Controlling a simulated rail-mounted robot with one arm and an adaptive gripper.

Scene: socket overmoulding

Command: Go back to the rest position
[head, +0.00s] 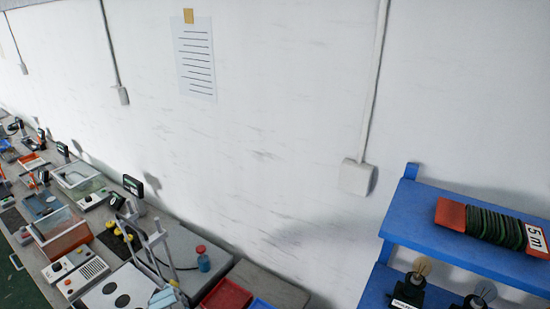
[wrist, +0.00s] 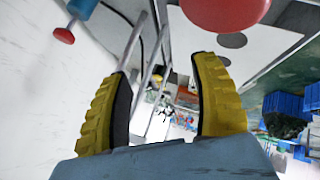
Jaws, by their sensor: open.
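My gripper (wrist: 162,105) shows in the wrist view as two yellow ribbed fingers with dark inner pads. The fingers stand wide apart with nothing between them. Behind the gap are grey metal rods (wrist: 133,45) and a pale machine surface. My gripper is not visible in the head view.
In the wrist view a red round knob (wrist: 225,12) is close at the top, and a blue part with a red cap (wrist: 64,35) is upper left. In the head view a bench with equipment (head: 180,245) runs along the white wall; a blue shelf (head: 440,235) stands right.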

